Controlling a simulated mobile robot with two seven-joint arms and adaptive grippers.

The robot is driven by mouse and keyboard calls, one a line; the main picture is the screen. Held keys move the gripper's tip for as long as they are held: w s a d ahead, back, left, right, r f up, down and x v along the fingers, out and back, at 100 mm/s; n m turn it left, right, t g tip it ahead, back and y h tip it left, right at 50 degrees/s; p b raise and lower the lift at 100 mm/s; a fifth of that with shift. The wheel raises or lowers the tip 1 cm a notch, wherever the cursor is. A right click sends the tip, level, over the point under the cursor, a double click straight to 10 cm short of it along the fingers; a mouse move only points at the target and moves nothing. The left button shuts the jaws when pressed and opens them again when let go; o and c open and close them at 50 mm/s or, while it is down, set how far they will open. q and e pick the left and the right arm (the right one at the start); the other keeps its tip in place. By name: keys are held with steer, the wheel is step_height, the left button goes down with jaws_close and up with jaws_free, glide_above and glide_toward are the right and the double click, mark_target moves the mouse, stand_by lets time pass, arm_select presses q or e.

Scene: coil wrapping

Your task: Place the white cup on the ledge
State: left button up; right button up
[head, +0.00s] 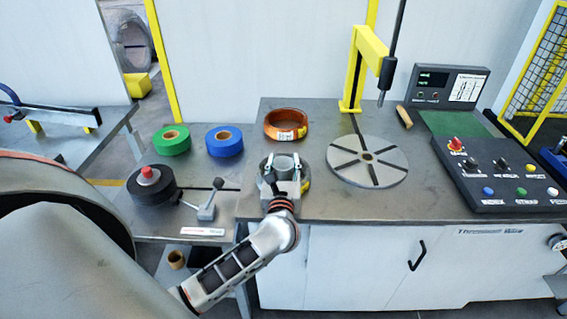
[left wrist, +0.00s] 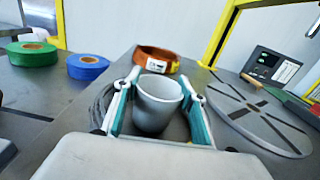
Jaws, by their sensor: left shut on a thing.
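The white cup (left wrist: 157,103) looks pale grey in the left wrist view and stands upright between the two fingers of my left gripper (left wrist: 160,80). The fingers, with teal inner pads, are shut on its sides. In the head view my left gripper (head: 282,163) is over the front left part of the grey workbench (head: 330,205), and the cup is hard to make out there. I cannot tell how high the cup is above the bench. No surface is clearly recognisable as the ledge. My right gripper is not in view.
A copper coil (head: 286,124) lies just behind the gripper. A slotted round plate (head: 367,160) is to the right, below a yellow post (head: 357,70). Green (head: 172,141) and blue (head: 224,140) tape rolls and a black roll (head: 151,186) are left. A control panel (head: 497,172) is far right.

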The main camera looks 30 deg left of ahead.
arm_select(q)
steer(key=shift+f, duration=0.15)
steer(key=o, duration=1)
steer(key=shift+o, duration=0.5)
